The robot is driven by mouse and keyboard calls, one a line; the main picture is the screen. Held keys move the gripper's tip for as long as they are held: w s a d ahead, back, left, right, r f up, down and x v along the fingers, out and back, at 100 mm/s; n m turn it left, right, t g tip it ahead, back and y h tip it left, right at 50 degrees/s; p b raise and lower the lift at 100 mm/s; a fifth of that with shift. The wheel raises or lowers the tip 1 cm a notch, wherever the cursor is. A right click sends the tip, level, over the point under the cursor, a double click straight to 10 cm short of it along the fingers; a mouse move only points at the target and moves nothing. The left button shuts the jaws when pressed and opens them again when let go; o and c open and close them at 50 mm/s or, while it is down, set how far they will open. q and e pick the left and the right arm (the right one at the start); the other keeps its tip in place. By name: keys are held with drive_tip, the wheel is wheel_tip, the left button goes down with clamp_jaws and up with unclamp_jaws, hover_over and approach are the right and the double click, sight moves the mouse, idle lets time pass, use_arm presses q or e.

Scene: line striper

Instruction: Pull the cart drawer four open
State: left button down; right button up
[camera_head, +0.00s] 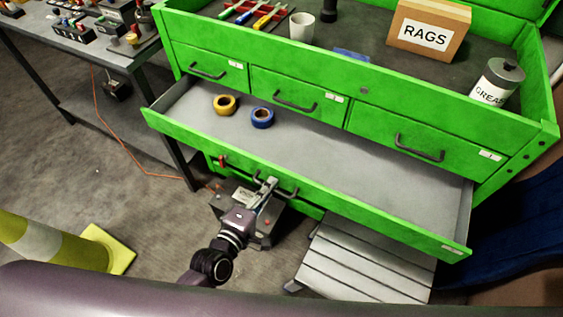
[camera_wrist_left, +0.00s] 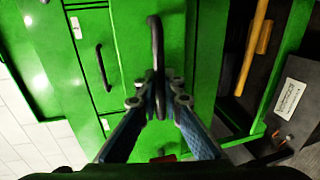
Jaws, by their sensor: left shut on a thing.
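The green cart (camera_head: 210,55) stands ahead with a wide upper drawer (camera_head: 300,190) pulled out. My left gripper (camera_head: 266,188) is below that drawer's front, at a dark handle (camera_head: 289,191) on a green front lower down. The left wrist view shows the fingers (camera_wrist_left: 160,98) closed around the black bar handle (camera_wrist_left: 155,50) of a green drawer front (camera_wrist_left: 130,45). The pulled-out drawer hides most of this lower front in the head view, so I cannot tell how far it stands out. My right gripper is in neither view.
A yellow tape roll (camera_head: 225,105) and a blue one (camera_head: 262,118) lie in the open drawer. A grey box (camera_head: 262,232) is on the floor beside my gripper. A slatted step (camera_head: 365,262) stands at right, a striped cone (camera_head: 50,245) at left. A wooden-handled tool (camera_wrist_left: 255,45) shows in the wrist view.

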use_arm(q)
drive_tip(key=f+p+v, duration=0.1)
drive_tip(key=f+v, duration=0.1)
drive_tip(key=v, duration=1)
drive_tip(key=shift+s+f, duration=0.2)
drive_tip(key=shift+f, duration=0.15)
drive_tip(key=shift+a, duration=0.1)
drive_tip(key=c, duration=2.3)
unclamp_jaws()
drive_tip(key=shift+c, duration=0.2)
drive_tip(key=v, duration=1.2)
